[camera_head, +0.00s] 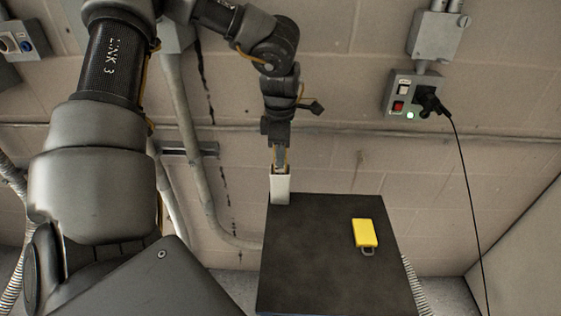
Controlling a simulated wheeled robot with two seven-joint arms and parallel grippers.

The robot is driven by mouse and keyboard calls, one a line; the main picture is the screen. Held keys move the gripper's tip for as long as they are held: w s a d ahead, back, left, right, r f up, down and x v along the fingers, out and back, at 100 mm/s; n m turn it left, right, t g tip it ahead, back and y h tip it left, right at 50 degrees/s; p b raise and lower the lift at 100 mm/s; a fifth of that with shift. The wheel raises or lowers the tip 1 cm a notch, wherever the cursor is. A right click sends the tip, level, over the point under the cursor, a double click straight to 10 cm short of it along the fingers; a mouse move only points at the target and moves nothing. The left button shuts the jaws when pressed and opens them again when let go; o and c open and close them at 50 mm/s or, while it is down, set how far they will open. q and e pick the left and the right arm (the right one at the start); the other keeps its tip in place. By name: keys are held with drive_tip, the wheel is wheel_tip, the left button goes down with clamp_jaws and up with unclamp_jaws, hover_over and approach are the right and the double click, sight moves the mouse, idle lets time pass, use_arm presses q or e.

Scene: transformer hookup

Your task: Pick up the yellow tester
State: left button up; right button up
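The yellow tester (364,232) lies on the right part of a black tabletop (318,262), with a small grey loop at its near end. My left gripper (280,166) points down at the table's far left corner, to the left of the tester and apart from it. A white block-like piece (280,190) is at its fingertips, over or on that corner. I cannot tell whether the fingers are closed on this piece or only reach its top. My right gripper is not in view.
A grey outlet box (401,94) with switches and a black plug (430,101) is on the block wall. Its black cable (463,160) hangs down right of the table. Conduit runs along the wall behind. The tabletop around the tester is clear.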

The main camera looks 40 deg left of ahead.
use_arm(q)
drive_tip(key=shift+c, duration=1.1)
wheel_tip(320, 180, up, 12)
drive_tip(key=shift+r+b, duration=0.15)
drive_tip(key=shift+b, duration=0.15)
wheel_tip(320, 180, up, 6)
drive_tip(key=shift+f+p, duration=0.1)
drive_tip(key=shift+p, duration=0.7)
